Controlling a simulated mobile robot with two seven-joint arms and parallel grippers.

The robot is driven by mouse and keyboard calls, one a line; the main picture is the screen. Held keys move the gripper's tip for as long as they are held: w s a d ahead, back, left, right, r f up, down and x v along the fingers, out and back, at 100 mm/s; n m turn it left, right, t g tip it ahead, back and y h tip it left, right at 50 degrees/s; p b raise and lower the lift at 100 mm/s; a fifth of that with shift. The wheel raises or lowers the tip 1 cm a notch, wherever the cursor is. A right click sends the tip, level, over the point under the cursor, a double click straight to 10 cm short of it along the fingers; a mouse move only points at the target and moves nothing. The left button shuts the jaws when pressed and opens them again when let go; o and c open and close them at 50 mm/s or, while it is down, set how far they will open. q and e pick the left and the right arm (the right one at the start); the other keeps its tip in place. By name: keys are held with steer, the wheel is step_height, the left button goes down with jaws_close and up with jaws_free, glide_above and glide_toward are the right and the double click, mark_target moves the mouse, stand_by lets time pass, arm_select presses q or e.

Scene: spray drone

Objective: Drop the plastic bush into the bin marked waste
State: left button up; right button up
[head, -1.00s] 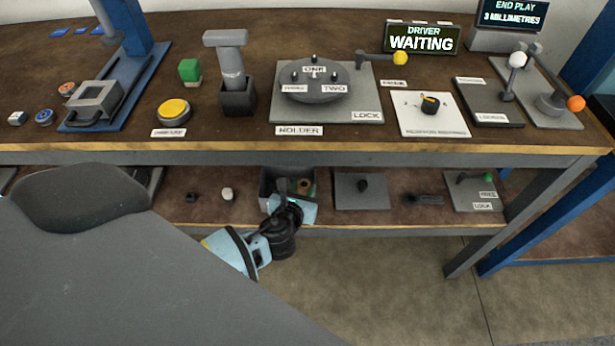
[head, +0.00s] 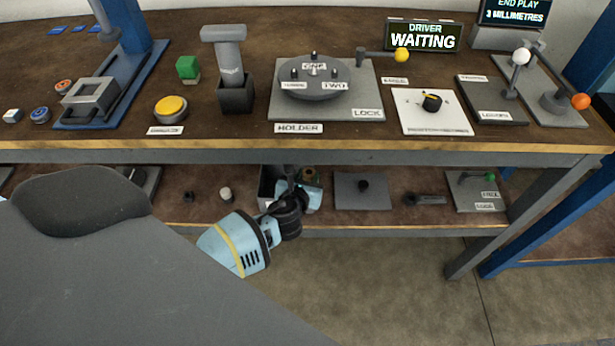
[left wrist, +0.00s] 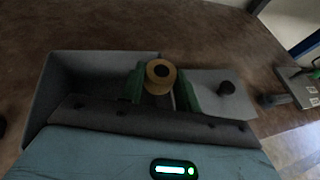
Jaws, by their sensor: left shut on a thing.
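The plastic bush (left wrist: 160,74) is a tan ring with a dark hole. It sits between the green fingertips of my left gripper (left wrist: 166,84), which is shut on it. A grey open bin (left wrist: 88,72) is below and to the left in the left wrist view, and the bush appears near its right end. In the head view the bin (head: 266,182) stands on the lower shelf, partly hidden by my left gripper (head: 308,181). I cannot read any mark on the bin. My right gripper is not in view.
A grey plate with a black knob (head: 363,186) lies just right of the bin. A white piece (head: 226,194) and a dark piece (head: 188,197) lie to its left. The upper bench top (head: 330,150) overhangs the shelf and carries several fixtures.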

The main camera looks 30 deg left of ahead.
arm_select(q)
steer(key=shift+f, duration=0.2)
steer(key=o, duration=1)
steer(key=shift+s+r, duration=0.15)
steer(key=shift+r, duration=0.15)
steer(key=p+v, duration=0.2)
steer(key=v, duration=0.9)
steer(key=shift+s+d+p, duration=0.25)
steer(key=shift+s+p, duration=0.05)
steer(key=shift+p, duration=0.1)
